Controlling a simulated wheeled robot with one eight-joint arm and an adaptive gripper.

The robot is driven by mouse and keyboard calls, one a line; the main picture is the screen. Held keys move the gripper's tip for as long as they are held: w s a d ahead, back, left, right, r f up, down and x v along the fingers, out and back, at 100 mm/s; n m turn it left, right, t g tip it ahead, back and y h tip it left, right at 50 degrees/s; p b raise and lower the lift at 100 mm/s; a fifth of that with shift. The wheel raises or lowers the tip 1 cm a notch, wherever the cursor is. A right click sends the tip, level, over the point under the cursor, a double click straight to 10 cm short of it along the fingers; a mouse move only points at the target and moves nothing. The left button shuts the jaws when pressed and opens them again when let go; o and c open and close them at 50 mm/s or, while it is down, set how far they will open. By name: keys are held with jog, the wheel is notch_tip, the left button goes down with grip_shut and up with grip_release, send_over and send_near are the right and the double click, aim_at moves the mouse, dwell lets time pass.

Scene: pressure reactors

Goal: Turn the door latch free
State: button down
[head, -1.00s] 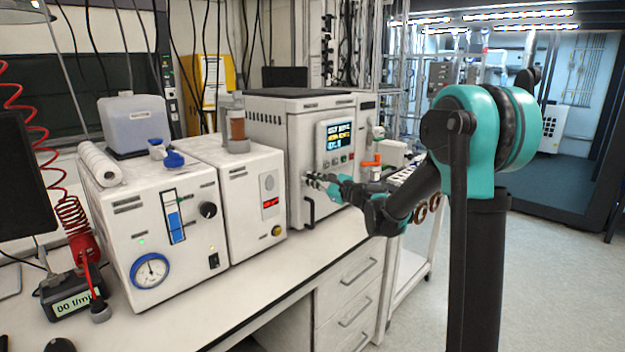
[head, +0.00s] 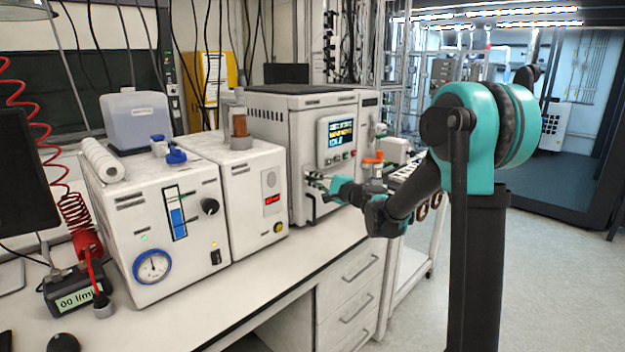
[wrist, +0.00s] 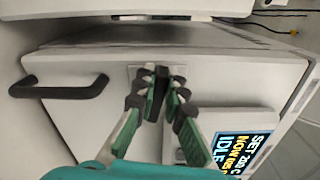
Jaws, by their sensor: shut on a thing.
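The white cabinet (head: 268,150) with a screen on its front stands on the bench in the head view. Its front panel (wrist: 225,90) fills much of the wrist view. The dark door latch (wrist: 160,76) sits on a small pale plate on that panel, largely covered by my fingers. My gripper (head: 316,184) is at the cabinet front, below the screen. In the wrist view my gripper (wrist: 160,82) has its two fingertips closed on the latch, one on each side. How far the latch is turned cannot be told.
A black bar handle (wrist: 60,88) sits left of the latch in the wrist view. The lit screen (wrist: 240,150) is close to my right finger. In the head view, white instrument boxes (head: 165,222) stand left along the bench (head: 270,275). A lab cart stands to the right.

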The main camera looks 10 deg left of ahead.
jog(key=shift+n, duration=0.3)
jog(key=c, duration=1.6)
grip_release()
jog(key=v, duration=1.2)
jog(key=shift+s+f, duration=0.1)
jog(key=shift+s, duration=0.05)
